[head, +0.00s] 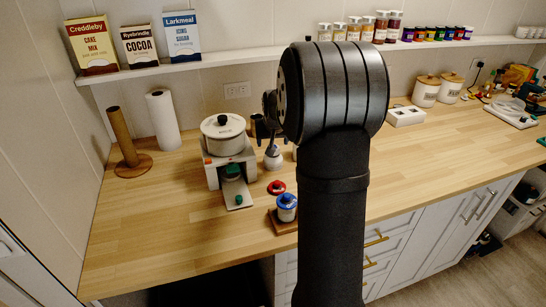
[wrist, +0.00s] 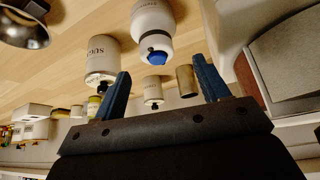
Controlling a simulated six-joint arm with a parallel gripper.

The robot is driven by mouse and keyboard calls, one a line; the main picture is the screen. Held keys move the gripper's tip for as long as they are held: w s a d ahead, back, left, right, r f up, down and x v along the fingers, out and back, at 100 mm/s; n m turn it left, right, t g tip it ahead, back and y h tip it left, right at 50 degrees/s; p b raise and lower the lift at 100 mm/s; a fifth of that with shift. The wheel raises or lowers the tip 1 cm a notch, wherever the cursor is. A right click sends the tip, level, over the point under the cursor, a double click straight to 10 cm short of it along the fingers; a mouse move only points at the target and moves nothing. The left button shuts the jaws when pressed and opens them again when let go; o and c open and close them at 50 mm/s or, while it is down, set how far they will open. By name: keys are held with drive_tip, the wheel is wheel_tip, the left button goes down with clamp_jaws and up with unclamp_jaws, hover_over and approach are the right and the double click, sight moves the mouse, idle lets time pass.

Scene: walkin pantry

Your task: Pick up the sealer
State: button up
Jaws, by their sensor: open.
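I cannot tell for certain which thing is the sealer. A flat pale appliance (head: 509,112) with a dark part at its edge lies on the counter at the far right of the head view and may be it. A small white box-like device (head: 405,116) lies on the counter right of my arm. My gripper (wrist: 162,86) shows in the wrist view with its two blue fingers wide apart and nothing between them.
White labelled canisters (wrist: 101,58) and a white container with a blue cap (wrist: 152,30) stand beyond my fingers. The wooden counter (head: 200,238) is clear at front left. A white pot (head: 223,134) sits on an appliance. The wall shelf (head: 240,56) holds boxes and jars.

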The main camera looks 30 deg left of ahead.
drive_tip(key=shift+x, duration=3.3)
drive_tip(key=shift+d, duration=0.25)
drive_tip(key=c, duration=1.2)
